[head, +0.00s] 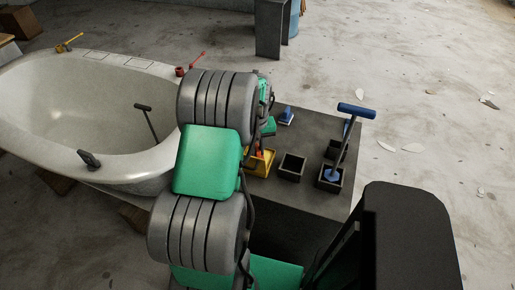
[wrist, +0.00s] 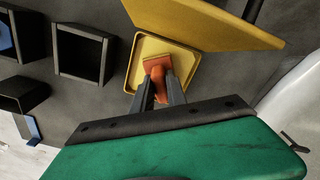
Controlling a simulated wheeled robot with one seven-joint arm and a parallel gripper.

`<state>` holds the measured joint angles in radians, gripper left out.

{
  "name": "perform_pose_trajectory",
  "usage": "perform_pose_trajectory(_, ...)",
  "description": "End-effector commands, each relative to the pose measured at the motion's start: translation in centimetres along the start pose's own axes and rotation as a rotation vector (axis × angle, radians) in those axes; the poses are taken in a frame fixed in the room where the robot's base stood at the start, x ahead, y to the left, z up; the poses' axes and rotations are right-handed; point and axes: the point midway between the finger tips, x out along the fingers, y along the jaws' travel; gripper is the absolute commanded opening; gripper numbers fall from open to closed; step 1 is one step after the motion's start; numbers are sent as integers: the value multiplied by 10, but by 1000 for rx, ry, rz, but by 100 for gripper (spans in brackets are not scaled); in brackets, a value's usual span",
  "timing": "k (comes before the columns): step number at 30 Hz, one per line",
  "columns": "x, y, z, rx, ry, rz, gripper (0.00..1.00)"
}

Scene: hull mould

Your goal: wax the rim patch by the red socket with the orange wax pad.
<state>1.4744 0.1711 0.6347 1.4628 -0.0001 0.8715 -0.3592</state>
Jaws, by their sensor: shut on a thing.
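The orange wax pad (wrist: 157,64) sits over the yellow tray (wrist: 138,58) in the wrist view. My gripper (wrist: 161,84) is shut on the pad's upright grip. I cannot tell whether the pad touches the tray floor. In the head view the yellow tray (head: 263,166) shows beside my arm, with a bit of orange; my arm hides most of the gripper. The red socket (head: 181,71) is on the far rim of the white hull mould (head: 60,100), left of my arm. Pale outlined rim patches (head: 138,62) lie along that rim, left of the red socket.
A yellow raised panel (wrist: 205,20) stands beside the tray. The dark bench (head: 328,123) holds open black boxes (head: 291,168) and a blue T-handled tool (head: 342,140). A yellow socket (head: 68,44) and a dark fitting (head: 89,159) are on the mould's rim. A dark T-handled tool (head: 147,118) leans inside.

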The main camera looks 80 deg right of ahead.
Motion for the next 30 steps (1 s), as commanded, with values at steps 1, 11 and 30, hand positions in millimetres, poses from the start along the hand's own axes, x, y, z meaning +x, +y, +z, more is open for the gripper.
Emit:
perform_pose_trajectory(1,2,0,1,0,-2,-1,0)
perform_pose_trajectory(11,-18,0,1,0,-2,-1,0)
perform_pose_trajectory(30,-71,0,0,0,-1,0,0)
